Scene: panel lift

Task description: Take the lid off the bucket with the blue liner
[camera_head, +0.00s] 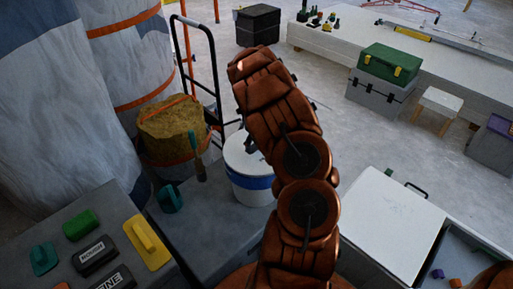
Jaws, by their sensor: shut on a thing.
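A white bucket (250,196) with a blue band of liner (246,182) below its top stands on a grey surface in the middle of the view. Its white lid (238,158) is at the top, and I cannot tell whether it is seated or slightly raised. My gripper (251,146) shows only as a small dark part at the lid's upper side. It is shut on the lid, and my brown arm hides most of it and the right side of the bucket.
Left of the bucket are a trowel (197,158), a teal mug (170,199) and a tub of sand-coloured material (172,130). A black-framed hand truck (213,60) stands behind. A white-topped box (391,222) is at right. Open floor lies beyond.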

